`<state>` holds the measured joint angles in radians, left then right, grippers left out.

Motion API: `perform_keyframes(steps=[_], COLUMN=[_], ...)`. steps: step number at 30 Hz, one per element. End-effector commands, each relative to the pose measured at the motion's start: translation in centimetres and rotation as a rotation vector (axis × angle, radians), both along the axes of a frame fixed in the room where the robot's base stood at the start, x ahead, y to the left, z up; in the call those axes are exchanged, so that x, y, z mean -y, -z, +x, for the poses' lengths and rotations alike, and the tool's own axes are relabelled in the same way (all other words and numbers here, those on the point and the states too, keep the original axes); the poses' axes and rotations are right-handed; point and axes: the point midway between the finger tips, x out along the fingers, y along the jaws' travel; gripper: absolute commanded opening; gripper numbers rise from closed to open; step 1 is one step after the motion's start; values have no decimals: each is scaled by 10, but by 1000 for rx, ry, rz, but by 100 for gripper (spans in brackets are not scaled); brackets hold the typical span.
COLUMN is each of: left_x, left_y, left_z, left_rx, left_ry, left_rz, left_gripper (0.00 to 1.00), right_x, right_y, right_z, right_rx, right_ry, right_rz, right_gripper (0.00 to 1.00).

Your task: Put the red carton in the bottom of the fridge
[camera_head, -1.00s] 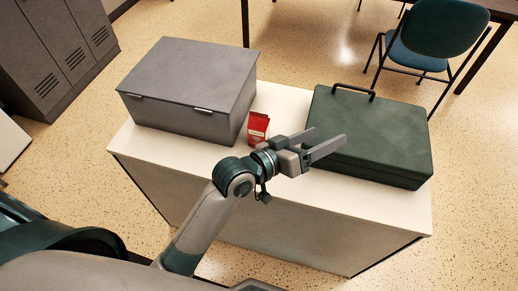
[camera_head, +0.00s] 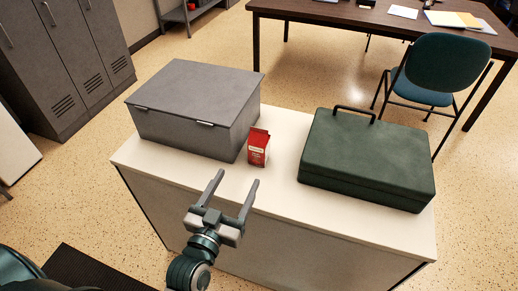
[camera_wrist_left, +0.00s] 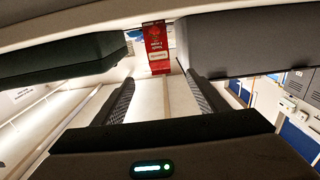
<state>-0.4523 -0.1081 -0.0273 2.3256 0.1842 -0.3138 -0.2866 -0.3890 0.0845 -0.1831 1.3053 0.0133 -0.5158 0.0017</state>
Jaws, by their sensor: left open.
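The red carton (camera_head: 258,147) stands upright on the white cabinet top (camera_head: 285,185), between a grey box and a dark green case. My left gripper (camera_head: 234,180) is open and empty in front of the carton, its fingers pointing toward the cabinet top, apart from the carton. In the left wrist view the carton (camera_wrist_left: 157,48) shows beyond the gap between the open fingers (camera_wrist_left: 157,88). My right gripper does not show. The fridge cannot be made out for sure.
The grey box (camera_head: 195,108) stands close to the left of the carton. The green case (camera_head: 367,158) lies to its right with some bare top between. Grey lockers (camera_head: 70,60) stand at the left. A desk (camera_head: 340,14) and a chair (camera_head: 440,68) are behind.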

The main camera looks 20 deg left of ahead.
Motion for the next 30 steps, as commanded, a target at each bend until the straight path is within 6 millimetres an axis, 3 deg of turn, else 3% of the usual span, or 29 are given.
perform_keyframes(steps=[8, 24, 30], left_x=[1, 5, 5], left_y=[-3, -3, -2], left_z=[26, 111, 121], left_rx=[3, 1, 0], left_ry=[0, 1, 1], left_rz=[-2, -1, -2], left_gripper=[66, 66, 66], right_x=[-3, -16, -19], right_y=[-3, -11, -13], right_z=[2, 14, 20], right_rx=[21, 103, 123], right_ry=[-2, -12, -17], right_rz=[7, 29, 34], right_gripper=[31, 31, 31])
